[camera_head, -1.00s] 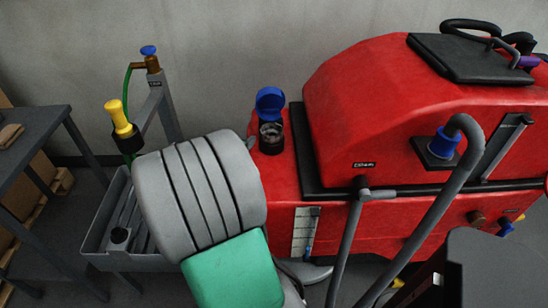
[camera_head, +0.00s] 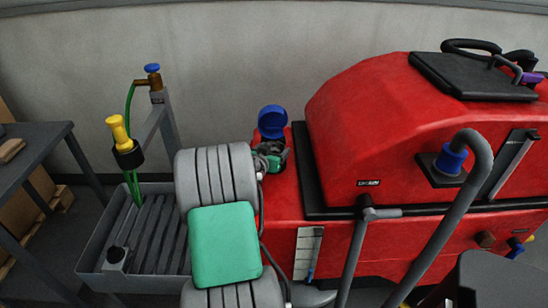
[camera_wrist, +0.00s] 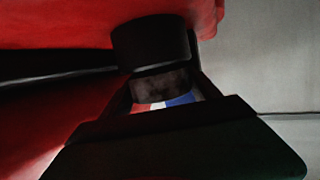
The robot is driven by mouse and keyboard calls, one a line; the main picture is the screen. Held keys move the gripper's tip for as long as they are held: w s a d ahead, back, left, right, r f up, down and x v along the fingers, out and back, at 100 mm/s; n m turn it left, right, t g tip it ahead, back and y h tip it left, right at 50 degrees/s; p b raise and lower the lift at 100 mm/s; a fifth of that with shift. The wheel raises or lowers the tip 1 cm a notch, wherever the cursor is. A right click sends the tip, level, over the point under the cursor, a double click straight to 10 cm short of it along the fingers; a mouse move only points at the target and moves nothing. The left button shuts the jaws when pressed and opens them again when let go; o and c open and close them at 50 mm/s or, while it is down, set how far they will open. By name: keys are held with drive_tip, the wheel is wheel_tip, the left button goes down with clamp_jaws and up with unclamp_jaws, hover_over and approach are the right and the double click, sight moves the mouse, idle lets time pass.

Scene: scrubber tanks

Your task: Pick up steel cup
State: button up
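The steel cup sat under the open blue lid (camera_head: 272,122) on the red machine in the earlier head view. My gripper (camera_head: 270,157) is now at that spot and mostly hides it. In the wrist view, a dim grey rounded thing (camera_wrist: 160,84), which looks like the cup, shows between the fingers of my gripper (camera_wrist: 163,92), just below a black cylinder (camera_wrist: 150,43). The fingers stand apart on either side of it. The picture is too dark to tell whether they touch it.
The red scrubber tank (camera_head: 400,120) fills the right, with a grey bent pipe (camera_head: 440,220) in front. A grey ribbed tray (camera_head: 95,245) and a yellow-handled tool (camera_head: 118,132) stand left. A dark table (camera_head: 35,165) is at the far left. A grey wall lies behind.

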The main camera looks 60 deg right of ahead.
drive_tip(key=c, duration=0.9)
drive_tip(key=shift+r, duration=0.1)
